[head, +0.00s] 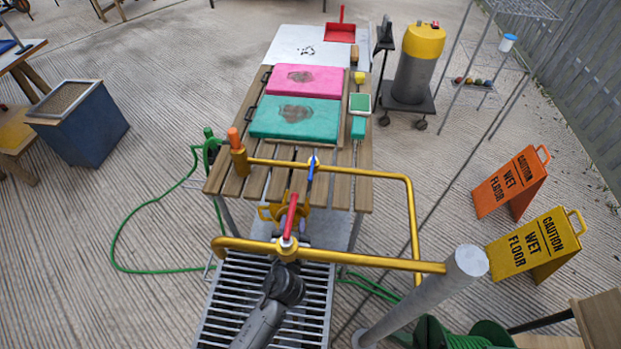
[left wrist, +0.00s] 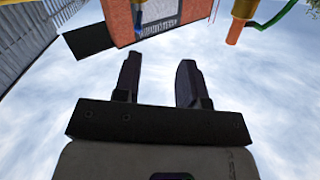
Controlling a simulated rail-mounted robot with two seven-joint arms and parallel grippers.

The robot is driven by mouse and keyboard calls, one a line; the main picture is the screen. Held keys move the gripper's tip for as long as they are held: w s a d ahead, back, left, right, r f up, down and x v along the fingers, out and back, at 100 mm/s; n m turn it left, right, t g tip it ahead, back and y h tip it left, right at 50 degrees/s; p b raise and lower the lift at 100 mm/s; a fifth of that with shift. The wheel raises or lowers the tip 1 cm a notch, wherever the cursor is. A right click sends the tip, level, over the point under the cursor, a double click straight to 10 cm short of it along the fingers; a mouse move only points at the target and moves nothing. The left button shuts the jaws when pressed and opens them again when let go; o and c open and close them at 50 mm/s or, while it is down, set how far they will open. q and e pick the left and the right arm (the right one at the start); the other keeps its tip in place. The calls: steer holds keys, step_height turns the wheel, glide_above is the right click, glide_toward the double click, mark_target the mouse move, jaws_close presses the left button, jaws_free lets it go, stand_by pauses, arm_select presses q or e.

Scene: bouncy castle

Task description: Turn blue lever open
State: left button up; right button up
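The blue lever (head: 311,174) sits on the rear yellow pipe (head: 360,172) at a white hub and points across the pipe toward me in the head view. A red lever (head: 290,216) sits on the front yellow pipe (head: 360,257). My left arm reaches in from the bottom of the head view. Its gripper (head: 286,262) is by the front pipe below the red lever, its fingertips mostly hidden. In the left wrist view the two fingers (left wrist: 157,75) are apart with nothing between them. A small blue bar (left wrist: 138,22), likely the blue lever, shows beyond them. My right gripper is not seen.
An orange-tipped nozzle (head: 234,140) stands at the rear pipe's left end. Behind it a slatted wooden table (head: 355,195) holds pink and teal pads. Wet floor signs (head: 540,245) stand at the right.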

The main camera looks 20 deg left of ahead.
mark_target(310, 175)
arm_select(q)
steer(key=shift+m+t+h, duration=0.5)
steer(key=shift+t, duration=0.2)
steer(key=x, duration=0.5)
steer(key=d+x, duration=0.1)
steer(key=x, duration=0.4)
steer(key=d+r+b+x, duration=0.1)
steer(key=x, duration=0.4)
steer(key=shift+w+d+r, duration=0.1)
steer(key=shift+w+d, duration=0.1)
steer(key=shift+w, duration=0.35)
jaws_close()
